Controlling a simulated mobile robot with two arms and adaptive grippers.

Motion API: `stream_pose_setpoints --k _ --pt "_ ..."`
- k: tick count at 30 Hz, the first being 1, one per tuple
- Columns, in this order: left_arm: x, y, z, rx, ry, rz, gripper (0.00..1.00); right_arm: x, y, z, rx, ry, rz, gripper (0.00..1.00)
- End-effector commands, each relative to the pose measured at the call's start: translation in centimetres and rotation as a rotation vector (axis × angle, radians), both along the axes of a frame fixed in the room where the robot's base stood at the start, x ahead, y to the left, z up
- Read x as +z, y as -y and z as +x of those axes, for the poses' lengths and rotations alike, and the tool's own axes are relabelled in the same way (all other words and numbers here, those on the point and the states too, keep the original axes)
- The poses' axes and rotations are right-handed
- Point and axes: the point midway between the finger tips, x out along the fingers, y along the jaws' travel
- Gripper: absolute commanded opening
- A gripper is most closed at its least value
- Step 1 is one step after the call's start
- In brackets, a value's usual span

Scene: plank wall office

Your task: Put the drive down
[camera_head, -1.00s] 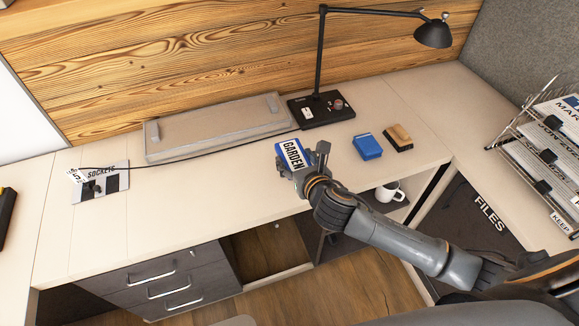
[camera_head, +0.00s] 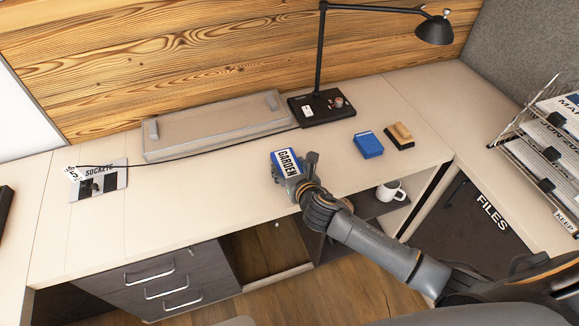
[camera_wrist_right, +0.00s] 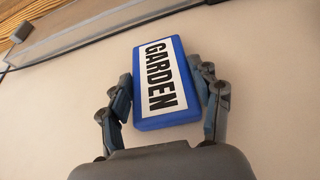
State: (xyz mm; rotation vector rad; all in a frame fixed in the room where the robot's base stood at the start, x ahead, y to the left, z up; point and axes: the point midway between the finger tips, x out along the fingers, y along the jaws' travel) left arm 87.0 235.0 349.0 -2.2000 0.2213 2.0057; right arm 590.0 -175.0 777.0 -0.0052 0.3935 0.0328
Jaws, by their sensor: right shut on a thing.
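The drive (camera_head: 286,163) is a blue block with a white label reading GARDEN. My right gripper (camera_head: 291,172) is shut on it, over the front middle of the desk (camera_head: 220,190). In the right wrist view the drive (camera_wrist_right: 160,82) sits between the two fingers (camera_wrist_right: 165,100), label facing the camera, with pale desk surface behind it. I cannot tell whether the drive touches the desk. My left gripper is not in view.
Behind stand a grey slab (camera_head: 215,125) and a black lamp (camera_head: 320,105). To the right lie a second blue block (camera_head: 368,145) and a wooden-topped block (camera_head: 400,135). A socket plate (camera_head: 100,181) lies left, with a cable. The desk left of the gripper is clear.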

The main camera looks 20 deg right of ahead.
Motion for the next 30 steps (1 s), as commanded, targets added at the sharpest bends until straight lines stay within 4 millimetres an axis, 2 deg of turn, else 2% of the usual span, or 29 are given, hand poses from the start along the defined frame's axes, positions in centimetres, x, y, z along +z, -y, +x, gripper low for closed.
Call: stream_pose_setpoints --k 1,4,16,20,30 --pt "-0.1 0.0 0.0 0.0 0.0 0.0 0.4 -0.2 0.0 0.0 0.0 0.0 -0.001 0.66" --pt "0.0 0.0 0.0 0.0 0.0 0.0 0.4 -0.1 0.0 0.0 0.0 0.0 -0.001 0.86" --pt "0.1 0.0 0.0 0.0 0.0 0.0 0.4 0.3 0.0 0.0 0.0 0.001 -0.001 0.86" --pt "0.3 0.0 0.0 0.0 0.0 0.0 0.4 0.8 0.1 -1.6 0.002 0.0 -0.001 0.86" --pt "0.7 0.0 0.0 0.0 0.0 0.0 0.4 3.6 0.2 -8.2 0.004 0.0 -0.001 0.86"
